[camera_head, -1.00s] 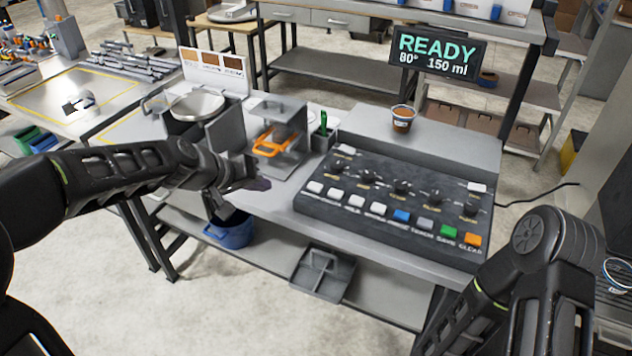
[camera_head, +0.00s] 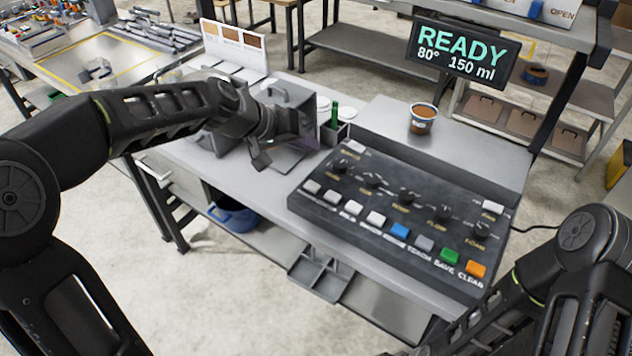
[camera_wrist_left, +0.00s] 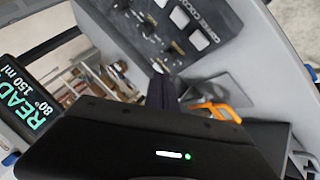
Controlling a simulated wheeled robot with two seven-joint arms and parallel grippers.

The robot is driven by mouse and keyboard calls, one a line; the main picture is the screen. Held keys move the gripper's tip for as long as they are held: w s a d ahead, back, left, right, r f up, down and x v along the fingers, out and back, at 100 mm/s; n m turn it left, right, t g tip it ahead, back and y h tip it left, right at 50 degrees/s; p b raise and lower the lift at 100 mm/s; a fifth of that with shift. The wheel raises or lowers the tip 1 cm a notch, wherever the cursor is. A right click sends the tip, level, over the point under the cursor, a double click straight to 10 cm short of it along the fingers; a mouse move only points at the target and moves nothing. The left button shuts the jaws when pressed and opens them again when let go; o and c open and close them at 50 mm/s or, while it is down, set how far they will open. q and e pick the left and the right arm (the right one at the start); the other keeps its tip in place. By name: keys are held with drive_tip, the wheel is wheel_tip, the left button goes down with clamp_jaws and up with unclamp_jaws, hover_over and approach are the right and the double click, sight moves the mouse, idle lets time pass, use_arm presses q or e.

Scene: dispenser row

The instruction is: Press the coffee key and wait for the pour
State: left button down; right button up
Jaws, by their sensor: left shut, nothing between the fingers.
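The dark control panel (camera_head: 395,222) on the workbench carries several knobs and a front row of keys. White keys (camera_head: 343,203) fill the left part, followed by a blue key (camera_head: 400,231), a grey key, a green key (camera_head: 450,255) and an orange key (camera_head: 475,269). The small key labels are blurred. The display (camera_head: 460,52) reads READY, 80°, 150 ml. A cup with brown contents (camera_head: 422,119) stands on the grey ledge behind the panel. My left gripper (camera_head: 303,144) is shut and empty, left of the panel and apart from its keys. My right gripper is out of view.
A small holder (camera_head: 332,130) with a green item stands just beyond my left gripper. A grey stand (camera_head: 285,97) is partly hidden by my arm. An orange handle (camera_wrist_left: 215,109) shows in the left wrist view.

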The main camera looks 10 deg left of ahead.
use_arm(q)
drive_tip(key=b, duration=0.6)
hover_over(309, 187)
wheel_tip(309, 187, down, 8)
drive_tip(key=shift+f+b, duration=0.5)
drive_tip(key=shift+f, duration=0.1)
idle(1.5)
drive_tip(key=shift+f+b, duration=0.3)
drive_tip(key=shift+b, duration=0.3)
drive_tip(key=shift+f+b, duration=0.5)
drive_tip(key=shift+b, duration=0.1)
idle(0.5)
idle(0.3)
drive_tip(key=shift+r+p, duration=0.65)
drive_tip(key=shift+r, duration=0.3)
